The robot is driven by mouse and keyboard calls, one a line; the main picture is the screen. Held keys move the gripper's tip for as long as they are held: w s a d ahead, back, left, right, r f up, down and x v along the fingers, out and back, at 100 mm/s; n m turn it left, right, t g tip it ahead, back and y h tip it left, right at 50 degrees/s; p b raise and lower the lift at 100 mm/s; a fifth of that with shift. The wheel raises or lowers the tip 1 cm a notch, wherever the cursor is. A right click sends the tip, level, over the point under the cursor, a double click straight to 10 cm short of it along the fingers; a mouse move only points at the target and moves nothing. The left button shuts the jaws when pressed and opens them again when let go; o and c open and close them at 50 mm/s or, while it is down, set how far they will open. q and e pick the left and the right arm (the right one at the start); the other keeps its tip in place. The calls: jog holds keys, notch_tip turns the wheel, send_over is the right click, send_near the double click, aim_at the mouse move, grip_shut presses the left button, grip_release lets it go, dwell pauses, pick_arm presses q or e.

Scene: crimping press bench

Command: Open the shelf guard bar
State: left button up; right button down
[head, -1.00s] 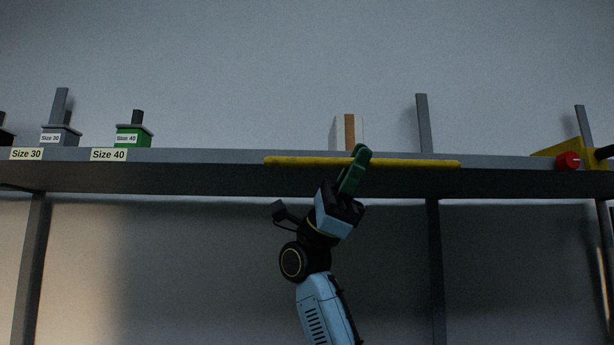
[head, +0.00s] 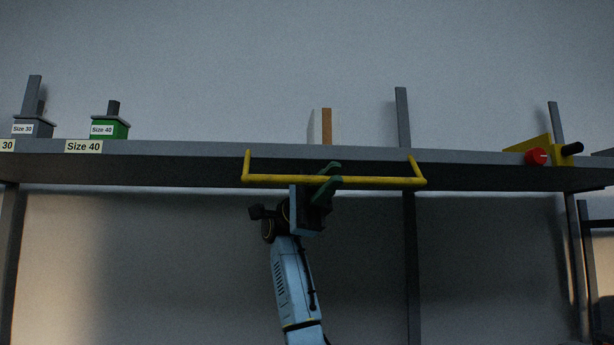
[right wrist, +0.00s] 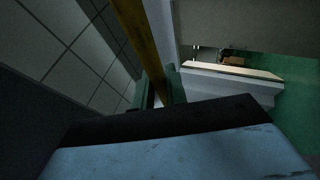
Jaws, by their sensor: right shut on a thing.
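The yellow guard bar (head: 385,183) spans the front of the shelf, with a short upright arm at each end. It hangs at the shelf's front edge, in front of its face and tilted out toward me. My right gripper (head: 328,178), with green fingers, is shut on the bar near its middle. In the right wrist view the bar (right wrist: 138,38) runs down between the green fingers (right wrist: 160,88). My left gripper is not in view.
On the shelf (head: 200,150) stand a grey Size 30 block (head: 34,128), a green Size 40 block (head: 110,129), a white and brown piece (head: 326,126) behind the bar, and a yellow unit with a red knob (head: 536,157). Posts (head: 411,270) support the shelf.

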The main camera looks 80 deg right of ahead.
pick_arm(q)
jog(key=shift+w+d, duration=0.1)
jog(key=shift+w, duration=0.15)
pick_arm(e)
jog(key=c, duration=1.4)
grip_release()
jog(key=shift+d, duration=0.1)
